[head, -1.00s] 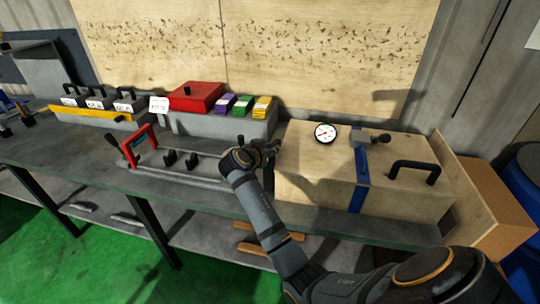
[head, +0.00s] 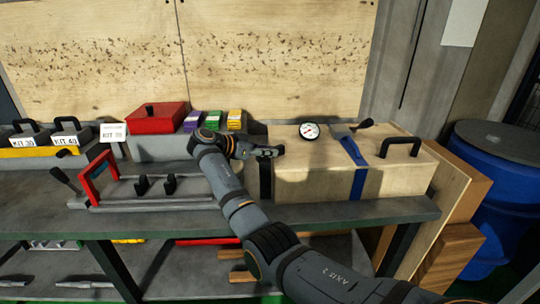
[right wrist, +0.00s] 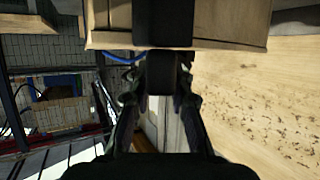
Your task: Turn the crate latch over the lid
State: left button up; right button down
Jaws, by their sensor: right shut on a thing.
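The wooden crate (head: 315,184) stands on the bench with its lid closed. A blue strap (head: 358,184) runs over its lid and front. A grey fitting with a black knob (head: 366,123) sits at the back of the lid by the strap. My right gripper (head: 270,151) is at the crate's left end, near lid height. In the right wrist view its fingers (right wrist: 160,92) are shut on a dark block (right wrist: 162,72), which looks like the crate latch. A dark upright bar (head: 265,180) shows below the gripper in the head view. My left gripper is out of view.
A round gauge (head: 309,130) and a black handle (head: 400,146) are on the crate's lid. A blue barrel (head: 500,190) stands right of the bench.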

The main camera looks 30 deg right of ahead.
jog(key=shift+f+m+g+b, duration=0.15)
jog(key=shift+m+g+b, duration=0.15)
jog(key=shift+m+g, duration=0.1)
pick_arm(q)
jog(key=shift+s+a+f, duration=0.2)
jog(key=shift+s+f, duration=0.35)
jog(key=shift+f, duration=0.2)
pick_arm(e)
jog(key=shift+m+g, duration=0.3)
jog(key=shift+g, duration=0.1)
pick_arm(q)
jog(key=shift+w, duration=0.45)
pick_arm(e)
jog(key=shift+s, duration=0.1)
jog(key=c, duration=1.2)
grip_release()
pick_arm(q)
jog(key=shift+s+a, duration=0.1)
pick_arm(e)
jog(key=shift+a, duration=0.1)
jog(key=v, duration=0.7)
jog(key=shift+r, duration=0.2)
